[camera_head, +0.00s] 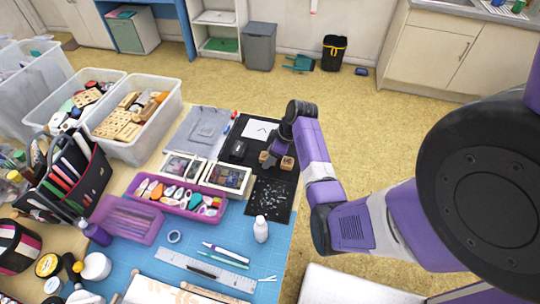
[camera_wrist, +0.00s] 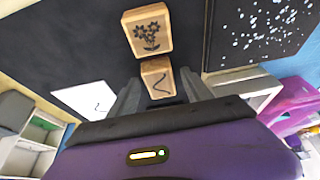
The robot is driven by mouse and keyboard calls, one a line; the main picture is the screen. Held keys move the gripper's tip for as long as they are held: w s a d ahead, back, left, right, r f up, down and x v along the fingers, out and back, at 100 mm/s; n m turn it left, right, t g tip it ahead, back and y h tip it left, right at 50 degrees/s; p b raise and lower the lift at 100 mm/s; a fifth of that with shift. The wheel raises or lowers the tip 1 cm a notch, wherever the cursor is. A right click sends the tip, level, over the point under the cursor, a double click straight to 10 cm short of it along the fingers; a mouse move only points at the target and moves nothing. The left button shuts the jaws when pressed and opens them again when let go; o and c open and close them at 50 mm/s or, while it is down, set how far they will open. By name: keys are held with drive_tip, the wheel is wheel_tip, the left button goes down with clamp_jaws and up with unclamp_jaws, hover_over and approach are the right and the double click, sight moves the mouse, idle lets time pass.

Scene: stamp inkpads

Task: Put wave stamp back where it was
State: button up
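The wave stamp (camera_wrist: 158,79) is a small wooden block with a dark wavy line on its top. In the wrist view it sits between the two fingers of my gripper (camera_wrist: 159,90). Whether the fingers touch its sides is unclear. In the head view one wooden block (camera_head: 264,157) shows beside my gripper (camera_head: 275,155), partly hidden by it. The flower stamp (camera_wrist: 148,30) is a larger wooden block just beyond the wave stamp. A white card (camera_wrist: 88,98) with a wavy mark lies to the left in the wrist view; it also shows in the head view (camera_head: 260,130).
A dark inkpad (camera_head: 238,149) lies left of my gripper. A black sheet with white specks (camera_head: 270,198) lies nearer, with a white bottle (camera_head: 261,229) in front. A purple tray (camera_head: 140,197) and clear bins (camera_head: 135,153) crowd the left.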

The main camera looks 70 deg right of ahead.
drive_tip(key=v, duration=1.2)
drive_tip(key=shift+r, duration=0.2)
idle(0.4)
